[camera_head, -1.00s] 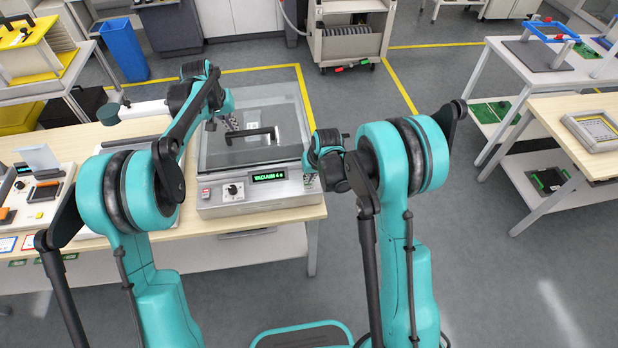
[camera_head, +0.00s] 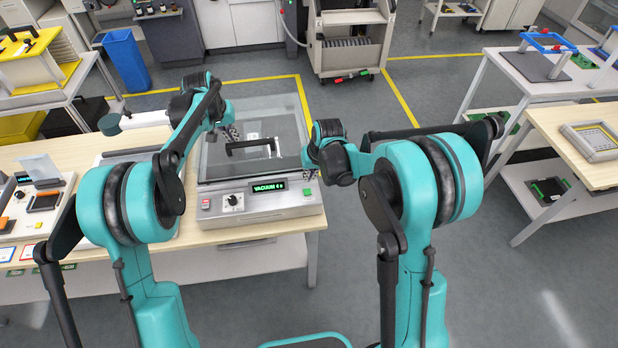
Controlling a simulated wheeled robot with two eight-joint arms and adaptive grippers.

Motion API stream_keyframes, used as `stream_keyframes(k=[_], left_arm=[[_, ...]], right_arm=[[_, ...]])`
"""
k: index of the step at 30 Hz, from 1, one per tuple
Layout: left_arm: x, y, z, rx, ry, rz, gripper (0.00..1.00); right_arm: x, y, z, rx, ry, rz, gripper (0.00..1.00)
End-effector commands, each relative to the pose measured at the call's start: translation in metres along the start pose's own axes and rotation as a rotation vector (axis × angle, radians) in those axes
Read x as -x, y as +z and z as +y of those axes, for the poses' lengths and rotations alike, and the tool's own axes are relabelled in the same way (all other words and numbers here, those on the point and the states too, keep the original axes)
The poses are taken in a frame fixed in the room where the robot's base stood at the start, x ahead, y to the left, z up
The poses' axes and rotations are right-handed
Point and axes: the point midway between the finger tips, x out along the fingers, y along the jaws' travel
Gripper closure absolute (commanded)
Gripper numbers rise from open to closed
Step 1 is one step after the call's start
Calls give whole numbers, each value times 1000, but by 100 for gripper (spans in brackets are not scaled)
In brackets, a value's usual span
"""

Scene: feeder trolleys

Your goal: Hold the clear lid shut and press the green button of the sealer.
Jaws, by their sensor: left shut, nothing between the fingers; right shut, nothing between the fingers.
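A black handle (camera_head: 253,146) crosses the lid. The lit display (camera_head: 268,187) shows green "VACUUM" text. The green button (camera_head: 307,192) is at the right end of the front panel. My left gripper (camera_head: 232,133) is shut and empty, over the lid by the handle's left end; I cannot tell if it touches. My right gripper (camera_head: 310,176) is shut and empty just above the green button, partly hidden by its own wrist, and looks apart from it.
A red switch (camera_head: 205,204) and a dial (camera_head: 233,200) sit on the panel's left. A small device with a tilted plate (camera_head: 40,165) is at the bench's left. A blue bin (camera_head: 125,58) and a grey cart (camera_head: 349,40) stand behind. Floor right of the bench is clear.

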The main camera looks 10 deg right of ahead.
Motion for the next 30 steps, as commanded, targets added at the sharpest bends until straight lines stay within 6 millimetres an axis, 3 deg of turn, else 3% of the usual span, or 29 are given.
stream_keyframes(k=[8,30], left_arm=[[2,0,0,0,0,-4,100],[61,-17,9,0,0,-1,100]], right_arm=[[0,0,0,0,0,0,100],[0,0,0,0,0,0,100]])
